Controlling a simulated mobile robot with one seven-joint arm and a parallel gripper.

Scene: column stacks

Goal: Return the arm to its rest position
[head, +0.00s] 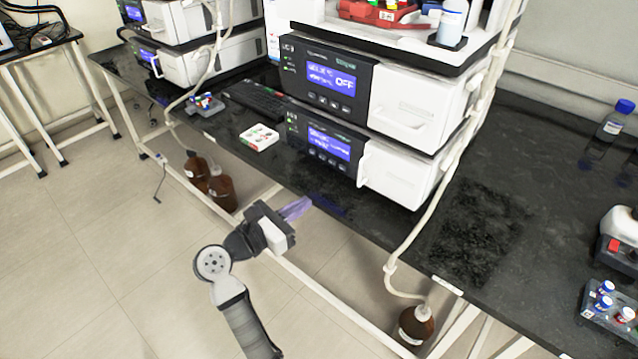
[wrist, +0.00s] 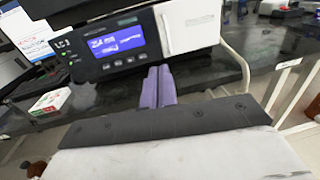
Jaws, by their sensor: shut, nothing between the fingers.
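My gripper (head: 297,208) is in front of the black bench's front edge, below the lower instrument of the middle stack. Its purple fingers are together with nothing between them. In the wrist view the fingers (wrist: 158,86) point toward the bench and the instrument front. My grey and white arm (head: 240,300) reaches up from the bottom of the head view, bent at the elbow.
The instrument stack (head: 340,150) stands on the black bench (head: 470,235). A white box (head: 259,138) sits left of it. A vial rack (head: 610,308) is at the right. Brown bottles (head: 221,190) stand below the bench, another brown bottle (head: 416,325) at the front. The floor at left is clear.

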